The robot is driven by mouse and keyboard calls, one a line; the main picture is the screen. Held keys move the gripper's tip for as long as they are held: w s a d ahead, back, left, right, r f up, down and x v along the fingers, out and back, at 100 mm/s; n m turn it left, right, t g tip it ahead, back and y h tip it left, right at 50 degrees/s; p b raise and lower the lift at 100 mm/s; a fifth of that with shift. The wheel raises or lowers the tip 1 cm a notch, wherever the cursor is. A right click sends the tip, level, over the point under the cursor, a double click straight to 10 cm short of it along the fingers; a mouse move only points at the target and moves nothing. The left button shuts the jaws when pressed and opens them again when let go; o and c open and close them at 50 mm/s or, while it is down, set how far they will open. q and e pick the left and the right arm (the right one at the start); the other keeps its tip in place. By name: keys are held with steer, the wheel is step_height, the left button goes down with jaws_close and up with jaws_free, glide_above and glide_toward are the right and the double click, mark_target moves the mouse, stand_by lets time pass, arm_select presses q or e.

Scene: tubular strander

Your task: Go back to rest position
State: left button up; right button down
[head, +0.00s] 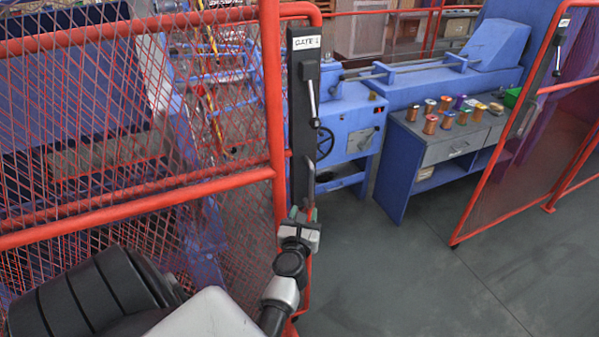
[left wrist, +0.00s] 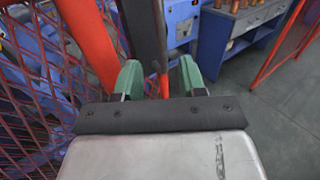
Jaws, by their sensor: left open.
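My left gripper (head: 301,214) is at the lower part of the gate post, in front of the red mesh gate (head: 140,205). In the left wrist view the gripper (left wrist: 160,80) has its two green fingers apart. A thin reddish bar (left wrist: 159,50) shows between the fingers, with gaps on both sides. The black latch plate (head: 303,130) labelled as a gate stands just above the gripper, with a lever handle (head: 312,100) on it. My right gripper is in neither view.
A blue machine (head: 350,120) stands behind the gate. A blue bench (head: 400,160) holds several copper and coloured spools (head: 430,123). Another red mesh gate panel (head: 500,170) stands at the right. Grey floor (head: 410,270) is clear between the two panels.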

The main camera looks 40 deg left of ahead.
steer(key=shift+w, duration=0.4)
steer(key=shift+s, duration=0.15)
